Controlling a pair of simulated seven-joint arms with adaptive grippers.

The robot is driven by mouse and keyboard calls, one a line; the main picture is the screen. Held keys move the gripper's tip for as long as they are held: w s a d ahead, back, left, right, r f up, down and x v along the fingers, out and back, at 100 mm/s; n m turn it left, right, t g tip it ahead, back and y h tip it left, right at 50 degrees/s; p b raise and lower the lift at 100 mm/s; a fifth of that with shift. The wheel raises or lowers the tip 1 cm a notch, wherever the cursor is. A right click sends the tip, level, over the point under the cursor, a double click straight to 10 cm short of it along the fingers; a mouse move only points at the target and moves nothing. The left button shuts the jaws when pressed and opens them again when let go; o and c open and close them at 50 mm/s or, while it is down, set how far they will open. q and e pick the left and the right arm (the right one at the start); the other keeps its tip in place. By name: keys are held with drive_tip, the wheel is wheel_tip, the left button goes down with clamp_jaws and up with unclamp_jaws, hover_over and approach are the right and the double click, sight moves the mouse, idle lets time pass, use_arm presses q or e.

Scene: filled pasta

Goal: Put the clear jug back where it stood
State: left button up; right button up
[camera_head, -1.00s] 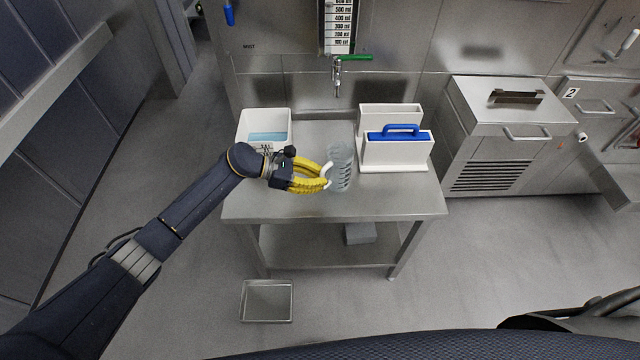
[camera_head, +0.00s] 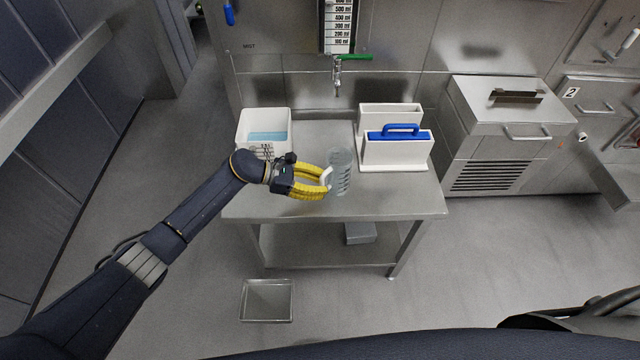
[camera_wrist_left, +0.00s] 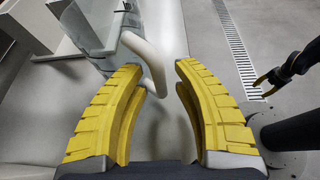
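The clear jug (camera_head: 341,172) is in the head view near the middle of the table. It looks upright, with dark marks on its side and a pale handle (camera_head: 327,178) towards the left. My left gripper (camera_head: 325,181) has its yellow fingertips on either side of this handle. The left wrist view shows the handle (camera_wrist_left: 157,70) between the tips and part of the jug's clear body (camera_wrist_left: 98,55), the rest hidden by the left finger. Whether the jug's base touches the table is unclear. My right gripper (camera_wrist_left: 264,86) shows small at the right of the wrist view.
The steel table (camera_head: 390,197) has bare room in front of and right of the jug. A white bin (camera_head: 243,125) with blue contents stands back left. A white holder (camera_head: 395,153) with a blue-handled item stands right of the jug. A tap (camera_head: 337,75) is behind.

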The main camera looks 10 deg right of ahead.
use_arm(q)
drive_tip(key=shift+r, duration=0.1)
drive_tip(key=v, duration=1.2)
drive_tip(key=shift+r, duration=0.1)
